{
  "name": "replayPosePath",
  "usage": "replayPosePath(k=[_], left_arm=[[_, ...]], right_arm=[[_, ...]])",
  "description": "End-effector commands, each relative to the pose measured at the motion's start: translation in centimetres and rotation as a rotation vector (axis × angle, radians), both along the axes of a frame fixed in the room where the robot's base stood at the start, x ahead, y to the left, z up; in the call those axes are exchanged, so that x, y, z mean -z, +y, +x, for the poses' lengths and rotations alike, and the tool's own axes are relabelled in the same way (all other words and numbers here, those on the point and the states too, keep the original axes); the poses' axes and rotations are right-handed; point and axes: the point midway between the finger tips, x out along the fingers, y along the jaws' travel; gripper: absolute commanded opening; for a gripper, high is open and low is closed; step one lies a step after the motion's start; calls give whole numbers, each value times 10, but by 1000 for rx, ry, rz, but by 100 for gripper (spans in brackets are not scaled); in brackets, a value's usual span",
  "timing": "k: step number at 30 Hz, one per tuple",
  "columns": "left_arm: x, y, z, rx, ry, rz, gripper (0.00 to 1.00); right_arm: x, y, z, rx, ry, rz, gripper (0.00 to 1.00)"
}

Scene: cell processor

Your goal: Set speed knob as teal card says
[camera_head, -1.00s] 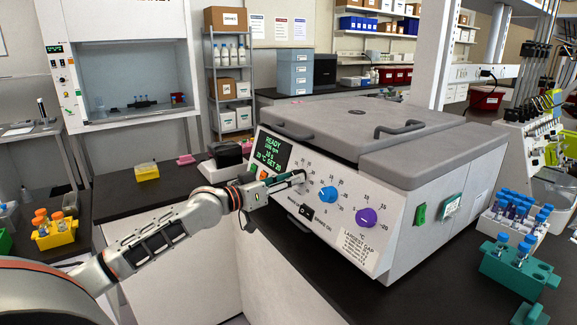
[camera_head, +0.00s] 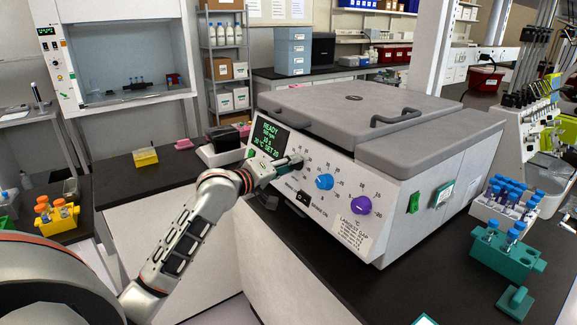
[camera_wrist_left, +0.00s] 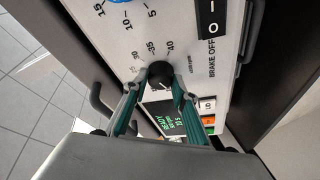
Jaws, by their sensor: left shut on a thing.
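The centrifuge (camera_head: 400,211) stands on the dark bench, with a sloped white control panel. My left gripper (camera_head: 292,162) reaches its left part. In the left wrist view, its teal fingers are shut on the black knob (camera_wrist_left: 160,73), one on each side. Numbers around this knob include 35 and 40; the fingers hide part of the scale. The panel also carries a blue knob (camera_head: 324,182) and a purple knob (camera_head: 361,205). The green-lit display (camera_head: 270,139) reads READY. A teal-edged card (camera_head: 425,320) is cut off at the bottom edge; its text is unreadable. My right gripper is not in view.
A black brake switch (camera_head: 303,198) sits below the knobs. A teal tube rack (camera_head: 505,258) and a white rack of blue-capped tubes (camera_head: 490,212) stand on the right. A yellow rack (camera_head: 56,226) stands at the left. The bench before the centrifuge is mostly clear.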

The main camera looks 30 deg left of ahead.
Motion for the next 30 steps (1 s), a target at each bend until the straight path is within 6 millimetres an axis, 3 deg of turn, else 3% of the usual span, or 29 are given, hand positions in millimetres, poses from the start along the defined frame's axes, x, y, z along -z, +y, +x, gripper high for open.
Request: replayPosePath(k=[10,27,28,30], left_arm=[[-2,0,0,-48,52,-132,6],[-3,0,0,-57,62,-157,6],[-3,0,0,-57,62,-157,32],[-3,0,0,-57,62,-157,44]], right_arm=[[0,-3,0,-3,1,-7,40],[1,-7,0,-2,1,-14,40],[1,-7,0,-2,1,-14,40],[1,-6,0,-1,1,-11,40]])
